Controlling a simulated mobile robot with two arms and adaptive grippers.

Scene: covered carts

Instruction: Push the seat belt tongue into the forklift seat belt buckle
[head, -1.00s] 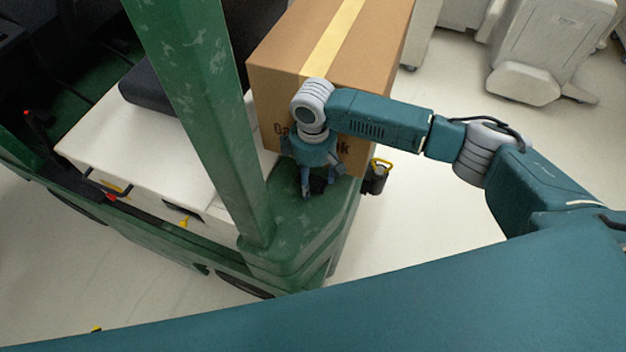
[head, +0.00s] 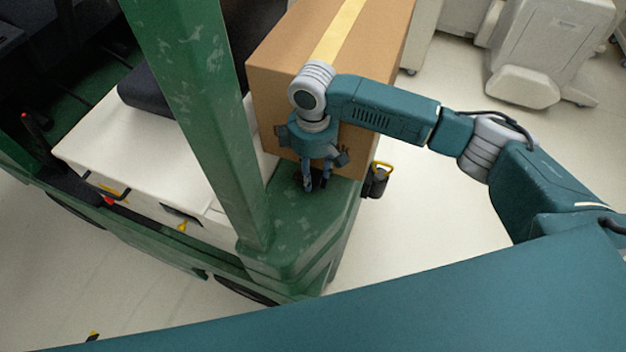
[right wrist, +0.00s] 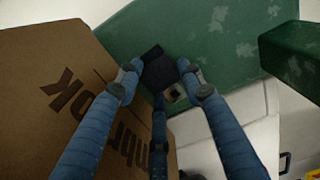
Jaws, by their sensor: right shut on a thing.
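My right gripper (head: 317,187) is above the green rear deck of the forklift, pointing down. In the right wrist view its fingertips (right wrist: 158,76) are shut on a dark block (right wrist: 160,68), which appears to be the seat belt tongue. A small pale metallic patch (right wrist: 175,92) shows just below the block. I cannot tell whether the block is clear of the deck. A small red piece (head: 109,201) on a dark part at the white seat base's left edge may be the buckle; it is too small to be sure. The gripper is well to its right. My left gripper is out of view.
A green post (head: 195,110) stands between the gripper and the white seat base (head: 120,150). A large cardboard box (head: 290,75) is close behind the gripper. A dark item with a yellow handle (head: 378,178) hangs on the deck's right side.

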